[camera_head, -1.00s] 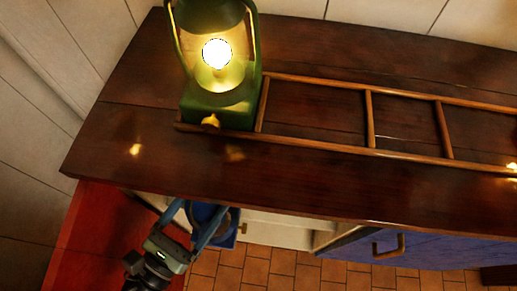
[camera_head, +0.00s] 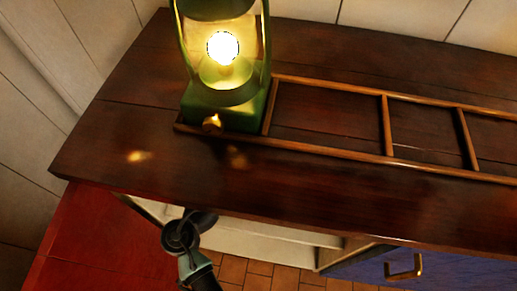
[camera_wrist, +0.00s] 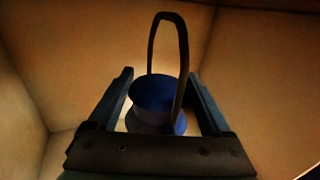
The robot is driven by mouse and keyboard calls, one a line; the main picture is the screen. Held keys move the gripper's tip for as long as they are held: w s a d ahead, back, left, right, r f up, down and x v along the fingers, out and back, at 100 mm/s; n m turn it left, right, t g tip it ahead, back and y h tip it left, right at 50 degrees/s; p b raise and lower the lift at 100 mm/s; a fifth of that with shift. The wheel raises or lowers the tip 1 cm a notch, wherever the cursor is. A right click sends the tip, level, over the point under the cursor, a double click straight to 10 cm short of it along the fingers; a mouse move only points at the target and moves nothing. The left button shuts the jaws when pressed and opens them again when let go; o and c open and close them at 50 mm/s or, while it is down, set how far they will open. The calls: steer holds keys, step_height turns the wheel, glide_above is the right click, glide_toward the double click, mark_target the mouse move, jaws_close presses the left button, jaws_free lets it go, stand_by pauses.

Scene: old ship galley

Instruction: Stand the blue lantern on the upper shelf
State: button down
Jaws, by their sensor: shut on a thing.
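The blue lantern (camera_wrist: 153,93) shows in the wrist view, with a blue top and a tall dark bail handle above it. My gripper (camera_wrist: 158,80) has a finger on each side of the lantern and is shut on it. The lantern's lower part is hidden by my gripper. In the head view the worktop edge hides the lantern and my fingers; only part of my arm shows. A pale cupboard inside (camera_head: 265,240) lies open below the worktop, and I cannot tell its upper shelf apart. Plain tan walls surround the lantern in the wrist view.
A lit green lantern (camera_head: 225,112) stands on the dark wooden worktop (camera_head: 110,140), at the left end of a low wooden rail frame (camera_head: 330,151). A blue door (camera_head: 370,268) with a brass handle is at the lower right. A red surface (camera_head: 95,235) is at the left.

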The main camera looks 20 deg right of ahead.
steer(key=shift+w+d, duration=0.25)
steer(key=shift+d, duration=0.1)
step_height(320, 180, down, 3)
steer(key=shift+f+b, duration=0.2)
steer(key=shift+b, duration=1.05)
steer(key=shift+r, duration=0.1)
jaws_free()
steer(key=shift+f, duration=0.25)
steer(key=shift+r, duration=0.2)
steer(key=p+v, duration=0.3)
steer(key=v, duration=0.9)
steer(key=shift+p, duration=0.35)
steer(key=shift+s+f, duration=0.1)
steer(key=shift+f, duration=0.05)
